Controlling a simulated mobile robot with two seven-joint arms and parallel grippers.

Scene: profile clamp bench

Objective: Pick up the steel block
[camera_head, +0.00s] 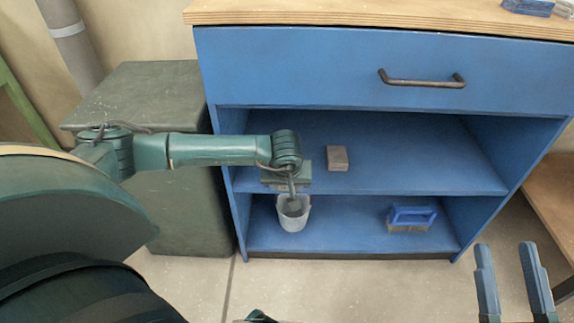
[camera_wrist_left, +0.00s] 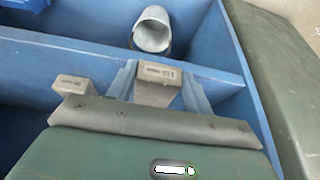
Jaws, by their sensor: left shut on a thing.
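My left gripper (camera_head: 291,188) is at the upper shelf's front, over the lower shelf. In the left wrist view, its fingers (camera_wrist_left: 160,85) are shut on a grey-brown block (camera_wrist_left: 157,92) with a dark printed label. The hand hides this block in the head view. A second grey-brown block (camera_head: 338,157) of similar look stands on the upper shelf; it also shows in the left wrist view (camera_wrist_left: 76,84), apart from the fingers. The labels are too small to tell which block is steel. My right gripper (camera_head: 506,252) is open and empty at the lower right.
The blue cabinet (camera_head: 300,65) has a closed drawer above two open shelves. A grey cup (camera_head: 293,219) stands on the lower shelf below my left gripper, with a blue-handled brush (camera_head: 409,219) to the right. A green box (camera_head: 150,90) stands left. The upper shelf's right side is clear.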

